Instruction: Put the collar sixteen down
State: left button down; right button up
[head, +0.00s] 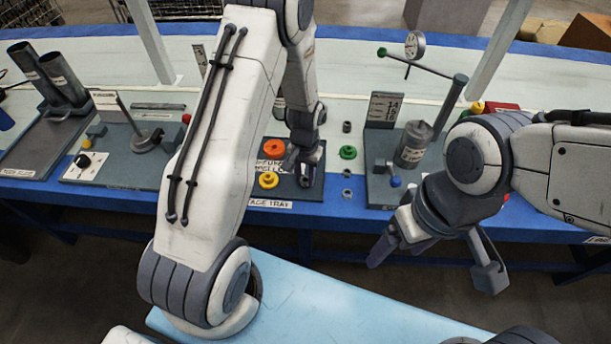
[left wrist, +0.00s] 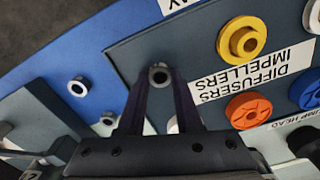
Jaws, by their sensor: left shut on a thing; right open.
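My left gripper (head: 307,178) is over the right edge of the dark tray in the head view. In the left wrist view its fingertips (left wrist: 159,82) are shut on a small grey collar (left wrist: 159,73), whose round hole faces the camera. No size mark is readable on it. Other small collars stand on the table to the right of the tray: light grey ones (head: 347,194) (head: 347,173) and a darker one (head: 347,127). A light collar also shows in the left wrist view (left wrist: 78,87). My right gripper (head: 432,262) is open and empty in front of the table's edge.
The dark tray (left wrist: 150,38) holds yellow (head: 268,180) and orange (head: 273,148) parts beside a DIFFUSERS IMPELLERS label. A green part (head: 348,152) lies right of my left gripper. A gauge fixture (head: 383,187) with a numbered plate stands further right.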

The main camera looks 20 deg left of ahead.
pick_arm(q)
jog(key=shift+f, duration=0.1)
jog(key=c, duration=0.6)
grip_release()
notch_tip(320, 180, up, 12)
jog(key=p, duration=0.2)
jog(key=s+d+r+m, duration=0.3)
jog(key=s+d+r, duration=0.6)
jog(key=d, duration=0.2)
jog(key=s+d+r+m, duration=0.1)
jog(key=s+r+m, duration=0.1)
jog(key=s, duration=0.5)
jog(key=s+d+r+m+h, duration=0.1)
jog(key=s+d+r+m, duration=0.1)
jog(key=s, duration=0.6)
jog(key=shift+d+r, duration=0.15)
jog(key=shift+d, duration=0.05)
